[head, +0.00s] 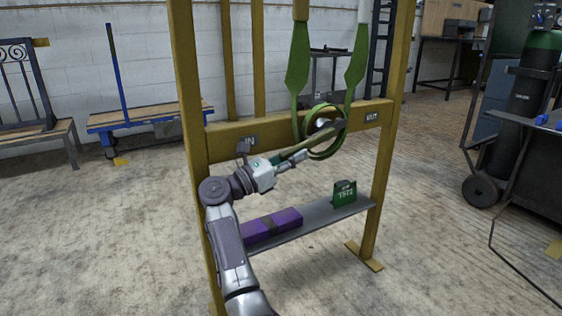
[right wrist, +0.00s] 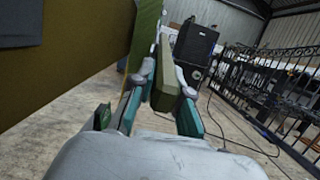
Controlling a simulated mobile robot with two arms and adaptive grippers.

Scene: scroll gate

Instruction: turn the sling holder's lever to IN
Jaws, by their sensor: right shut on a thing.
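The sling holder's lever (head: 297,147) is an olive bar. It slants from the green coiled ring (head: 340,143) on the frame's crossbar down and left toward my right gripper. The IN label (head: 249,141) is on the crossbar's left part, the OUT label (head: 372,117) on its right. My right gripper (head: 288,159) is in front of the crossbar, between the IN label and the ring. In the right wrist view its fingers (right wrist: 165,92) are shut on the lever (right wrist: 176,78), one on each side. Part of the lever's end is hidden by the gripper. My left gripper is not in view.
Open floor lies in front; a cart (head: 530,160) stands at right.

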